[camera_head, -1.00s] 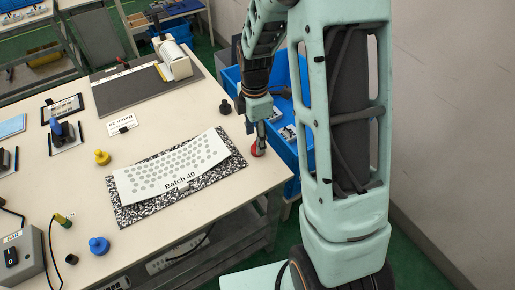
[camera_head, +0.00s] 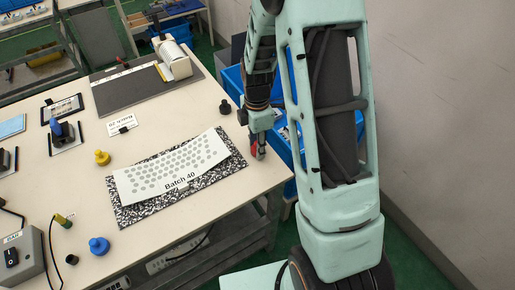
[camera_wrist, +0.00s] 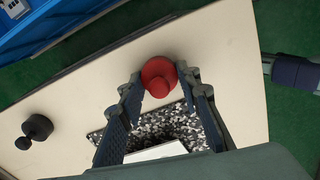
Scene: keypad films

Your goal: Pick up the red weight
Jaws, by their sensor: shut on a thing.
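The red weight (camera_wrist: 159,72) is a round disc with a smaller knob. In the wrist view it sits between the fingertips of my gripper (camera_wrist: 161,90), which is shut on it. In the head view the red weight (camera_head: 253,147) is small and partly hidden by my gripper (camera_head: 257,152), near the right edge of the table. I cannot tell whether its base touches the table top.
A perforated white card marked Batch 40 (camera_head: 178,167) lies on a speckled mat (camera_head: 125,215) just left. A black weight (camera_head: 225,107), yellow weight (camera_head: 102,158) and blue weight (camera_head: 98,246) stand on the table. A blue bin (camera_head: 232,78) is beyond the right edge.

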